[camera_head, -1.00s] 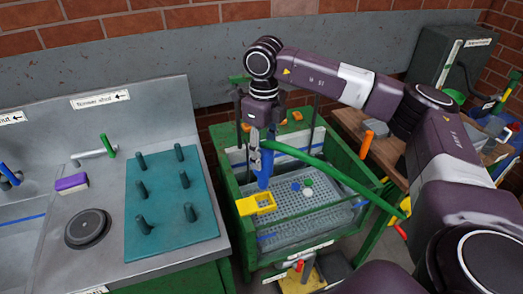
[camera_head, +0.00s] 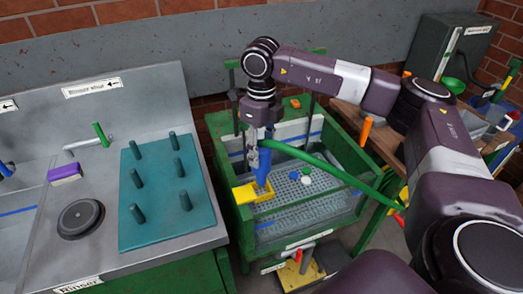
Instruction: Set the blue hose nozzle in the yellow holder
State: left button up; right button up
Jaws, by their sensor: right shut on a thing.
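The blue hose nozzle (camera_head: 262,171) hangs upright, tip down, in my right gripper (camera_head: 258,146), which is shut on it. A green hose (camera_head: 325,166) runs from the nozzle to the right. The yellow holder (camera_head: 243,195) sits at the left front rim of the green-framed sink. The nozzle's tip overlaps the holder's right part in the picture; I cannot tell whether it is inside the opening or just above it. My left gripper is out of view.
The sink's grated tray (camera_head: 318,203) carries small blue, white and green pieces. On the left, a teal peg board (camera_head: 160,215), a purple-topped block (camera_head: 65,172) and a dark round disc (camera_head: 80,218) lie on the grey counter. A wooden table (camera_head: 385,147) stands right.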

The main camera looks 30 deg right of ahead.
aim_at(261, 174)
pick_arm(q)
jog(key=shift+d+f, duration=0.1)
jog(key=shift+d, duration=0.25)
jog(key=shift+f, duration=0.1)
pick_arm(e)
jog(key=shift+f, duration=0.1)
pick_arm(q)
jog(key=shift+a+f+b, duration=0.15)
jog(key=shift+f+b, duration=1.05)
jog(key=shift+b, duration=0.25)
pick_arm(e)
jog(key=shift+f, duration=1.7)
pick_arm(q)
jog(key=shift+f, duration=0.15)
pick_arm(e)
jog(key=shift+f, duration=0.1)
pick_arm(q)
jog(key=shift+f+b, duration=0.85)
jog(key=shift+b, duration=0.1)
pick_arm(e)
jog(key=shift+f, duration=1.25)
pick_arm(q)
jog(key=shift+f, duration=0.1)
pick_arm(e)
jog(key=shift+f, duration=0.1)
